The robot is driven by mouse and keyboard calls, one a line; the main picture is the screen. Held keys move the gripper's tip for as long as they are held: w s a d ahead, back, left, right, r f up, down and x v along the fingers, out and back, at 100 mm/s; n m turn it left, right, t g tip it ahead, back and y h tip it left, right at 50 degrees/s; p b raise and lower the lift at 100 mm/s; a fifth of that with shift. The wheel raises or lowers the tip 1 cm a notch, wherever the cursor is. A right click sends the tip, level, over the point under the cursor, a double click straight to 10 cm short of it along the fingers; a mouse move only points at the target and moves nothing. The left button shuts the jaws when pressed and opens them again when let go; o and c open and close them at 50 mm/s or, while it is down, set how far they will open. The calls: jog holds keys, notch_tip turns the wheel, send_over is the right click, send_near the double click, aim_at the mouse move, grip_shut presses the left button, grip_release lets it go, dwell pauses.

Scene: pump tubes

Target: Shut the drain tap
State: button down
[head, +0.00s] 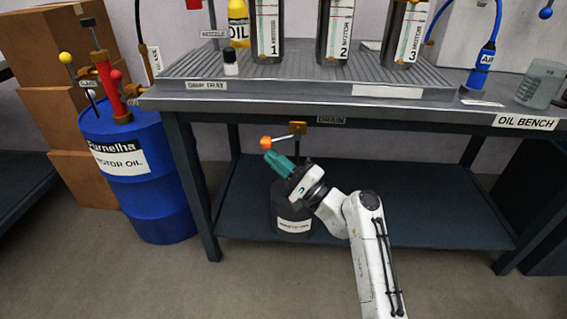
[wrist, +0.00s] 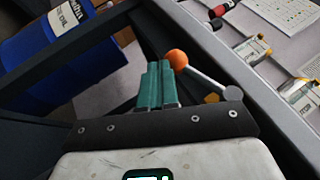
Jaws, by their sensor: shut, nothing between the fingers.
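The drain tap is under the front edge of the bench, below the DRAIN label (head: 331,120). It has a brass body (head: 297,128) and a thin lever ending in an orange ball (head: 265,142) to the left. In the wrist view the orange ball (wrist: 177,59) sits just right of my fingertips, with the grey lever (wrist: 208,78) running right and down from it. My gripper (head: 270,157) has teal fingers, shut and empty, just below the ball. In the wrist view my gripper (wrist: 157,66) is beside the ball; I cannot tell whether they touch.
A dark waste can (head: 292,222) stands on the lower shelf (head: 400,215) beneath my gripper. A blue motor oil drum (head: 150,185) stands left of the bench leg (head: 190,190). The bench (head: 450,108) overhangs my gripper. Shelf space to the right is clear.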

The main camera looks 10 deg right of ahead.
aim_at(266, 142)
jog(key=shift+w+a+r, duration=0.25)
jog(key=shift+a+r, duration=0.5)
jog(key=shift+r, duration=0.3)
